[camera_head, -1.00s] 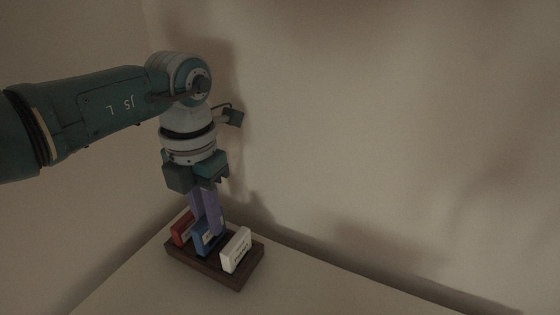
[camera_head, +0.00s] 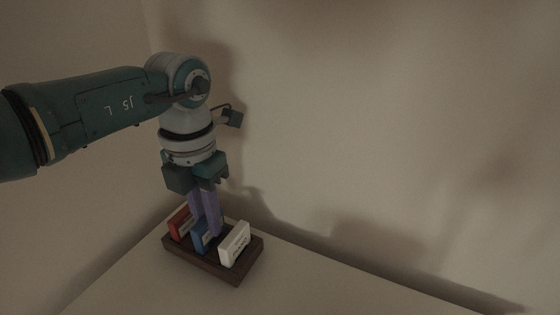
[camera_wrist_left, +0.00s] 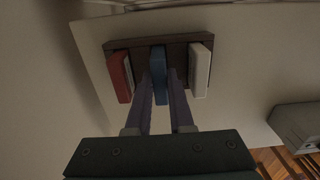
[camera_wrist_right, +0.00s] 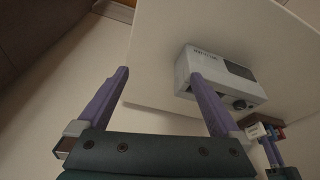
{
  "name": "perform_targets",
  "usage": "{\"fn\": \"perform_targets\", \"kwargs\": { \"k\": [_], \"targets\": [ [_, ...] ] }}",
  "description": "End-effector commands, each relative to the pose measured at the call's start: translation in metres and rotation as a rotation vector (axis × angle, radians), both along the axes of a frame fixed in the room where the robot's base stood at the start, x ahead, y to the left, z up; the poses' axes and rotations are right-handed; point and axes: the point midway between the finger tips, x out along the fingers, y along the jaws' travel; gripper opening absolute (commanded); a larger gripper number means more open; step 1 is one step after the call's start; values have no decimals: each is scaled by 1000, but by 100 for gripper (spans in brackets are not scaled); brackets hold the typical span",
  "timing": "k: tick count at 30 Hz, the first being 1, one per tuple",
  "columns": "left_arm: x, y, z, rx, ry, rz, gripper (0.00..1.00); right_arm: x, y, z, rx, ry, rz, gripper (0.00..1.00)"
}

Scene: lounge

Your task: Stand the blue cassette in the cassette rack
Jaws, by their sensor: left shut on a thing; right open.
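The blue cassette (camera_head: 199,238) stands in the middle of the dark wooden cassette rack (camera_head: 205,264), between a red cassette (camera_head: 179,222) and a white cassette (camera_head: 235,244). My left gripper (camera_head: 207,232) points down from above with its purple fingers on either side of the blue cassette, shut on it. In the left wrist view the blue cassette (camera_wrist_left: 159,72) is upright between the fingertips, with its lower end at the rack (camera_wrist_left: 185,46). Whether it is fully seated is hard to tell. My right gripper (camera_wrist_right: 157,76) is open and empty in the right wrist view.
The rack stands on a pale tabletop (camera_head: 330,295) near the corner of the walls. A grey box-like device (camera_wrist_right: 212,82) with a knob sits on the table beyond my right gripper's fingers. The red and white cassettes flank the left fingers closely.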

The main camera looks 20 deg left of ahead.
Motion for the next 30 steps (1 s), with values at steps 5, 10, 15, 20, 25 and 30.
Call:
{"fn": "perform_targets", "kwargs": {
  "k": [5,10,15,20,25,30],
  "targets": [
    [0,0,-5,1,0,0,0,0,-1,-4,-2,0,1,100],
    [0,0,-8,1,0,1,0,0,-1,-8,-3,0,2,100],
    [0,0,-8,1,0,1,28,0,-1,-8,-3,0,2,100],
    [0,0,-9,0,0,1,46,0,-1,-8,-2,0,1,100],
    [0,0,-9,0,0,1,55,0,-1,-8,-2,0,1,100],
    [0,0,-7,0,0,0,55,0,-1,-7,-2,0,1,100]
  ]
}}
